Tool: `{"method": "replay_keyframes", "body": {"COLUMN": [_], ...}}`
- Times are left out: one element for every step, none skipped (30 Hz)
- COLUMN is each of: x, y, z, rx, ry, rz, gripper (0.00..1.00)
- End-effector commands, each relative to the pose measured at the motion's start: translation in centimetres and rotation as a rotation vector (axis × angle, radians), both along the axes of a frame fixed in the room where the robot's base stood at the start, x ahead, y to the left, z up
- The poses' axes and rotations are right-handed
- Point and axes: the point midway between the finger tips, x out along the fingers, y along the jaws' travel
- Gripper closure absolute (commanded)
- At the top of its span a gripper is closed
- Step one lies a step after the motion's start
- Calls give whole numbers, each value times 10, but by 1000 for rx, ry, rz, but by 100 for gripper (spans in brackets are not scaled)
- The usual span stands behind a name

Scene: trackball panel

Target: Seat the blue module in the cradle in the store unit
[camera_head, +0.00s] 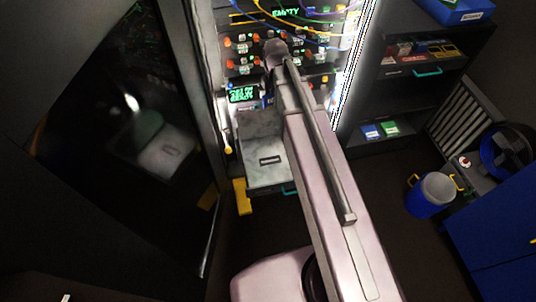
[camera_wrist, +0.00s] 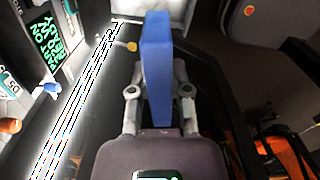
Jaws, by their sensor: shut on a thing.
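In the wrist view my gripper (camera_wrist: 159,92) is shut on the blue module (camera_wrist: 156,60), a tall flat block that stands up between the two fingers and extends beyond them. In the head view my arm reaches up to the lit panel, and my gripper cannot be made out clearly behind the arm. The dark shelf unit (camera_head: 415,92) at the right looks like the store unit. A blue block (camera_head: 371,131) and a green block (camera_head: 389,128) lie on its lower shelf. I cannot pick out the cradle in either view.
The lit panel (camera_head: 240,48) has knobs and hanging cables. A grey drawer or ledge (camera_head: 262,160) juts out below it. A dark open door (camera_head: 130,130) stands left. A blue bucket (camera_head: 428,198) and blue cabinet (camera_head: 500,235) are at right. Some floor between is clear.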

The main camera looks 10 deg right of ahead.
Motion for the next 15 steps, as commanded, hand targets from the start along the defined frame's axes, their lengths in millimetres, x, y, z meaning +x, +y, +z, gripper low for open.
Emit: {"method": "replay_keyframes", "body": {"x": [2, 2, 3, 4, 4, 5, 6, 6, 7, 8, 8, 9, 9, 10, 11], "y": [0, 0, 0, 0, 0, 0, 0, 0, 0, 0, 0, 0, 0, 0, 0], "z": [-18, -23, -30, -35, -40, -47, -52, -57, -64, -69, -74, -81, -86, -91, -98], "rx": [0, 0, 0, 0, 0, 0, 0, 0, 0, 0, 0, 0, 0, 0, 0], "ry": [0, 0, 0, 0, 0, 0, 0, 0, 0, 0, 0, 0, 0, 0, 0], "rz": [-4, -7, -10, -13, -15, -19, -22, -25, -29, -32, -34, -38, -40, -43, -46], "gripper": [100, 100, 100, 100, 100, 100, 100, 100, 100, 100, 100, 100, 100, 100, 100]}}
